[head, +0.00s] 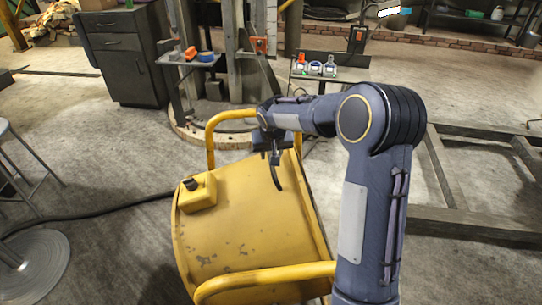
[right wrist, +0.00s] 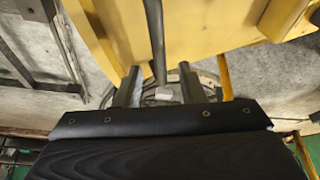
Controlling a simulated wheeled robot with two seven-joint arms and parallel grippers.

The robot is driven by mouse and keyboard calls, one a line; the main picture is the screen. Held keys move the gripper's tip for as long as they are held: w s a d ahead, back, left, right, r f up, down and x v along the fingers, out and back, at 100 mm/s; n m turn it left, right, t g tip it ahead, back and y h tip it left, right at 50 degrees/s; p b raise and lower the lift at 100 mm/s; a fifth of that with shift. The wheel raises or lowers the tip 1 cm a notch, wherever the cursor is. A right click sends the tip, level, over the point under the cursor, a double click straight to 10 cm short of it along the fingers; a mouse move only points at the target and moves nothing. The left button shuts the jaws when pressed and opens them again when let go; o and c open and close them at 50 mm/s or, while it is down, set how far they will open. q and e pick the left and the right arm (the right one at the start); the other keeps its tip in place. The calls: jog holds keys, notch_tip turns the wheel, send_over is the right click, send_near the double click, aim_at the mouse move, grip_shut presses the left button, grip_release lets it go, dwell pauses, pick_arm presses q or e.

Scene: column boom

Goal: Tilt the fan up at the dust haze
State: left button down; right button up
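The fan is a scuffed yellow drum (head: 235,245) with yellow tube handles at its front and back. A yellow box with a black knob (head: 198,192) sits on its left side. A thin dark curved bar (head: 276,177) shows at the drum's upper right, just below my right gripper (head: 274,150). In the right wrist view my gripper (right wrist: 158,82) has its two fingers apart, with a dark bar (right wrist: 155,35) between them and gaps showing on both sides. Yellow drum metal (right wrist: 215,25) is close beyond. I cannot make out a distinct dust haze. My left gripper is not in view.
A dark drawer cabinet (head: 128,60) and a small stand with tools (head: 188,58) are at the back left. A small table (head: 314,70) holds several items behind the fan. A stool (head: 20,160) and black cable (head: 95,212) are left. Dark floor beams (head: 470,220) lie right.

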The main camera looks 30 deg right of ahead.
jog(key=shift+v, duration=2.65)
jog(key=shift+s, duration=0.1)
jog(key=s+a+r+y+p, duration=0.2)
jog(key=s+r, duration=0.4)
jog(key=s, duration=0.4)
jog(key=s+a+n+y+p, duration=0.1)
jog(key=s+a, duration=0.4)
jog(key=s, duration=0.6)
jog(key=s+a+n+t+y+p, duration=0.1)
jog(key=s+a, duration=0.4)
jog(key=s, duration=0.6)
jog(key=shift+r+n+t+y+p, duration=0.3)
jog(key=shift+r+y+p, duration=0.05)
jog(key=shift+y, duration=0.45)
